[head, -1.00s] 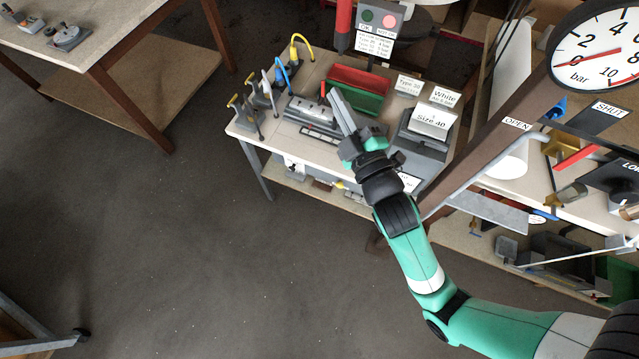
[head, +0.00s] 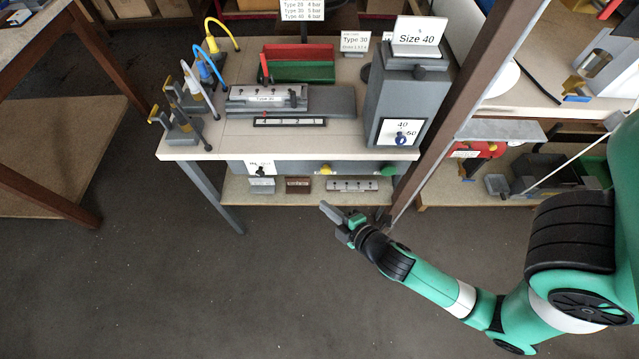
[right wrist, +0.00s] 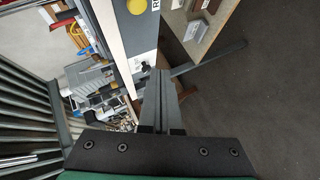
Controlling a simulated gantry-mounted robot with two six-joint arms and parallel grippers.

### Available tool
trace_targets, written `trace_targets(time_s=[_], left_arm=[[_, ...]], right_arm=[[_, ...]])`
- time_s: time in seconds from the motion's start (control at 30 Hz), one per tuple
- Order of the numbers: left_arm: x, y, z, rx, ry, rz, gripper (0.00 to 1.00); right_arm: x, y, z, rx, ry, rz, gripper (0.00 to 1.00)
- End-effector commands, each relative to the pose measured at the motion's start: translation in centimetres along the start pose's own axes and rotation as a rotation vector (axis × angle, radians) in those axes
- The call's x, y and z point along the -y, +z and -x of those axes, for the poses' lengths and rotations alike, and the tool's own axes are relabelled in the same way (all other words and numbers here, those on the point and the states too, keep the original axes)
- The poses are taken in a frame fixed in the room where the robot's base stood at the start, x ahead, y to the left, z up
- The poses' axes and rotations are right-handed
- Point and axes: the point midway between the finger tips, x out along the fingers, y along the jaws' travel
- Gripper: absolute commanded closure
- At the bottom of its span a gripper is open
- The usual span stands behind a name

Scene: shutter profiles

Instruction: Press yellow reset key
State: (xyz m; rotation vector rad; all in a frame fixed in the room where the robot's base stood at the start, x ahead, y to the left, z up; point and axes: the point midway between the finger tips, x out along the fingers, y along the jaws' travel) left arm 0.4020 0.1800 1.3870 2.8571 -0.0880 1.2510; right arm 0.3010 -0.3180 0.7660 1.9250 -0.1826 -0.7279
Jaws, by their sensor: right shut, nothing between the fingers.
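The yellow key (head: 326,170) is a small round button on the grey front panel under the bench top. It also shows at the top edge of the right wrist view (right wrist: 136,6), beside a partly cut-off label. My right gripper (head: 327,209) is shut and empty, in front of the bench and lower in the picture than the key, apart from it. Its closed fingers (right wrist: 160,80) point toward the panel in the right wrist view. My left gripper is in neither view.
A green button (head: 388,171) and a black knob (head: 261,170) share the panel. A lower shelf (head: 235,193) with small metal parts lies below. A brown post (head: 440,135) stands on the right. The floor in front is clear.

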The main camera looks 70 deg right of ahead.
Motion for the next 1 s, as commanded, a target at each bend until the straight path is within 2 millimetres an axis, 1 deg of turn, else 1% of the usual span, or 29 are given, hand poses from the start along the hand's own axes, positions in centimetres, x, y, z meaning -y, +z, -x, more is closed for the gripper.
trace_targets(time_s=[0.03, 0.1, 0.17, 0.53, 0.67, 0.77, 0.87, 0.9, 1.0], left_arm=[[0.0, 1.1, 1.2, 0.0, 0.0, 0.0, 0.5], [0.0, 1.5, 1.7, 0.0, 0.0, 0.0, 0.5], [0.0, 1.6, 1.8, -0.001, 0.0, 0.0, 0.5], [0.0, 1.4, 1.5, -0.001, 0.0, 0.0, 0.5], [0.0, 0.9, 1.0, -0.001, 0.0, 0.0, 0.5], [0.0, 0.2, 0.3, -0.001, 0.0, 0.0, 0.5], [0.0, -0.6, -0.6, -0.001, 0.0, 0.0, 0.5], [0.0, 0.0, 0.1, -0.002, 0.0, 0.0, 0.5], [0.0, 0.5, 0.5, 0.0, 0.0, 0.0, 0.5]], right_arm=[[1.8, 0.9, -0.5, 0.009, -0.008, 0.001, 1.0], [2.5, 1.4, -0.6, 0.015, -0.012, 0.001, 1.0], [2.5, 1.4, -0.7, 0.016, -0.01, 0.0, 1.0], [2.2, 1.3, -0.6, 0.016, -0.01, -0.001, 1.0], [1.8, 1.6, -1.0, 0.018, -0.015, -0.002, 1.0], [1.1, 2.1, -1.7, 0.019, -0.016, -0.003, 1.0], [0.0, 3.0, -2.6, 0.023, -0.005, -0.008, 1.0], [0.4, 3.5, -3.4, 0.024, -0.006, -0.01, 1.0], [-0.3, 4.3, -4.4, 0.024, -0.006, -0.011, 1.0]])
